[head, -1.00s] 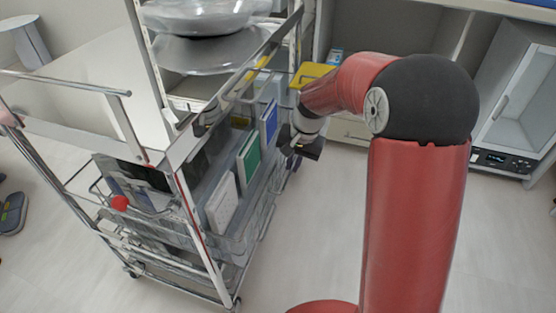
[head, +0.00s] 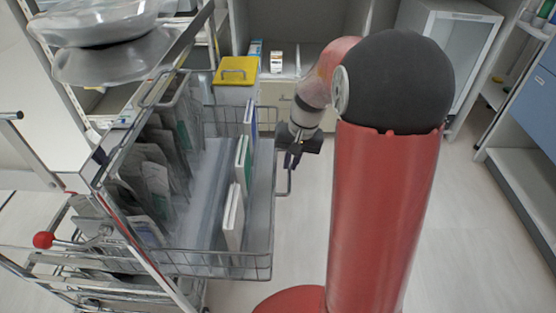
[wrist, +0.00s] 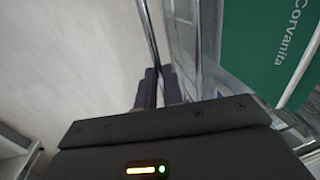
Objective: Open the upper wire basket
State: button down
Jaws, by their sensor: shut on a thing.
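The upper wire basket (head: 272,215) sticks out from the right side of the metal cart in the head view. It holds upright packets and white, green and blue boxes or folders. Its handle (head: 284,194) is a wire loop on its right outer side. My gripper (head: 290,163) is at the far end of this handle and is shut on it. In the wrist view the fingers (wrist: 159,90) close around a thin metal bar (wrist: 150,32), and the basket's wire side with a green box (wrist: 262,45) lies just to the right. The fingertips are small and partly hidden in the head view.
Covered metal bowls (head: 108,45) stand on the cart's top. A red-knobbed lever (head: 43,240) is on its near side. A yellow-lidded container (head: 236,75) stands behind the basket. Shelves line the back and right. Floor (head: 300,235) is clear right of the basket.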

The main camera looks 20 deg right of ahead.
jog(key=shift+s+d, duration=0.15)
jog(key=shift+d, duration=0.4)
jog(key=c, duration=1.5)
grip_release()
jog(key=shift+r, duration=0.1)
jog(key=r, duration=0.2)
jog(key=d+r, duration=0.1)
jog(key=r, duration=0.4)
jog(key=shift+s+d+r+p, duration=0.2)
jog(key=shift+s+r+p, duration=0.05)
jog(key=shift+r+p, duration=0.05)
